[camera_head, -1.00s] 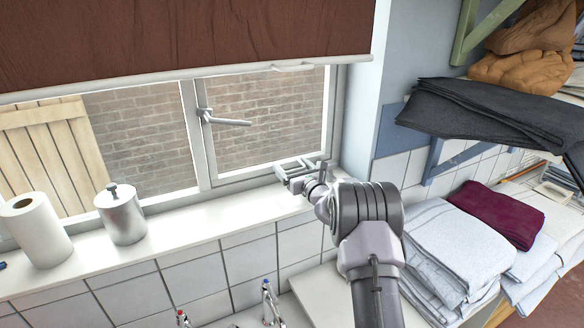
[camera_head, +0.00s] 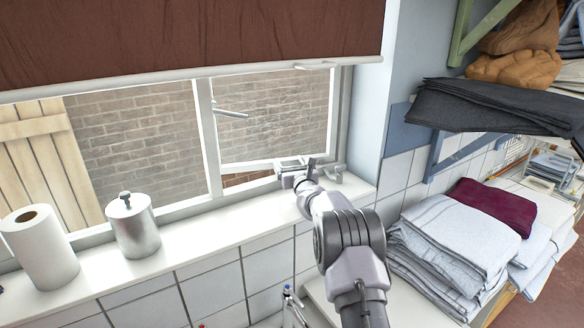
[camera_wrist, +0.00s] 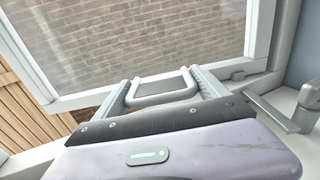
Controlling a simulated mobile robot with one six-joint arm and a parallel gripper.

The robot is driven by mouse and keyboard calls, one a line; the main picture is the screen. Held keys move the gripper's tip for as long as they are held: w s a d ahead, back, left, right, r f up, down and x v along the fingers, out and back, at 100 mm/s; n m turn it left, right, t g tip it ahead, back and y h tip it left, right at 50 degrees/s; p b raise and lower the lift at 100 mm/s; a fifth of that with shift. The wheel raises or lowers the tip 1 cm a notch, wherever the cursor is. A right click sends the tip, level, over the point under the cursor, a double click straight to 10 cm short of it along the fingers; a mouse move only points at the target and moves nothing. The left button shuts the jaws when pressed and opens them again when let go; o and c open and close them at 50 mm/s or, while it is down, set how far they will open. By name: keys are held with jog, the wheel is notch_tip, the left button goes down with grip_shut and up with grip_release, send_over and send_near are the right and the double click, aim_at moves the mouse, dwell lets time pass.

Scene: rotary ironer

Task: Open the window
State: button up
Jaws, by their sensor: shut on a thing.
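The right-hand window sash (camera_head: 262,166) has a pale frame and stands swung outward, with brick showing in a gap below its bottom rail. It also fills the upper part of the wrist view (camera_wrist: 150,93). Its grey lever handle (camera_head: 230,113) lies nearly level on the left side of the sash. My gripper (camera_head: 290,174) is at the right end of the bottom rail, just above the sill. In the wrist view my gripper (camera_wrist: 163,88) is shut at the sash's lower edge; the exact contact is hard to see. A grey fitting (camera_head: 333,172) sits right of the gripper.
A paper roll (camera_head: 40,250) and a metal canister (camera_head: 133,227) stand on the white sill (camera_head: 210,252) to the left. A brown blind (camera_head: 180,35) hangs above. Folded towels (camera_head: 450,245) lie on the right, below a dark cloth (camera_head: 490,107) on a shelf. The middle sill is clear.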

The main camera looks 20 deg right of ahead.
jog(key=o, duration=2)
jog(key=shift+c, duration=0.2)
jog(key=shift+s, duration=0.1)
jog(key=s, duration=0.5)
jog(key=s+a, duration=0.1)
jog(key=s, duration=0.5)
jog(key=s+a, duration=0.1)
jog(key=s, duration=0.5)
jog(key=shift+s, duration=0.1)
